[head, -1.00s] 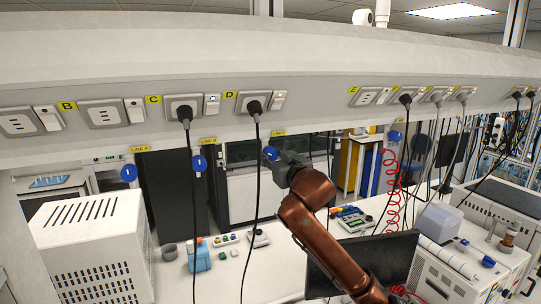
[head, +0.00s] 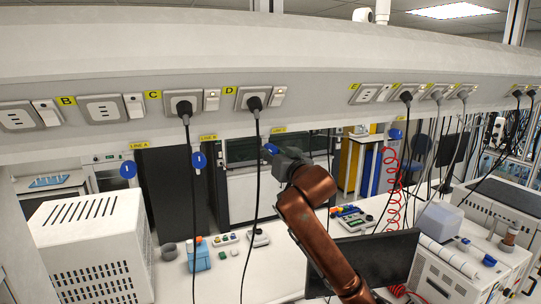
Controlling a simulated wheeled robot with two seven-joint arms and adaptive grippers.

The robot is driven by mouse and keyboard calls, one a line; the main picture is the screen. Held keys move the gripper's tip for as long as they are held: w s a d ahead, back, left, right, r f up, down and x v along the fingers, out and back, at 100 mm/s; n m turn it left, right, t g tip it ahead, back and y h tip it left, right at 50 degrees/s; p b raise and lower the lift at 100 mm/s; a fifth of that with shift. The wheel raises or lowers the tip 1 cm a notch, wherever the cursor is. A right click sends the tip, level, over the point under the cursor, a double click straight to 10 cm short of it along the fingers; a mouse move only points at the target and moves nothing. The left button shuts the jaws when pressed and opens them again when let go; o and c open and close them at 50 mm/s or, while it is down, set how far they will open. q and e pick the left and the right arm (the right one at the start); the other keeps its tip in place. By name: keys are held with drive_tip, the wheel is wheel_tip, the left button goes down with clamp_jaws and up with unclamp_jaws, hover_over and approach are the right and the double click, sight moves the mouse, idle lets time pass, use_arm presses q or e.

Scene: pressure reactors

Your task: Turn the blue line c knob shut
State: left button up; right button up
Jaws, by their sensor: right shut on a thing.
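Blue knobs hang in a row under the socket panel. The line c knob (head: 271,149) is the third from the left, below a yellow label (head: 279,130) too small to read. My right gripper (head: 279,155), grey at the end of a copper-brown arm, is shut on this knob and hides part of it. The line a knob (head: 128,170) and line b knob (head: 199,160) hang to the left, each with a white mark seen upright. The mark on the line c knob is hidden. My left gripper is not in view.
A black cable (head: 258,190) hangs just left of my right gripper, and another (head: 190,200) passes by the line b knob. A fourth blue knob (head: 395,134) is at right, near a red coiled hose (head: 391,185). A dark monitor (head: 375,258) stands below my arm.

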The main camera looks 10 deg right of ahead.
drive_tip(key=m+b, duration=0.1)
drive_tip(key=m, duration=0.3)
drive_tip(key=shift+a+m, duration=0.1)
drive_tip(key=shift+m, duration=0.2)
drive_tip(key=shift+r+m+b, duration=0.1)
drive_tip(key=shift+m+b, duration=0.25)
drive_tip(key=shift+m, duration=2.15)
drive_tip(key=o, duration=1.1)
drive_tip(key=shift+o, duration=0.3)
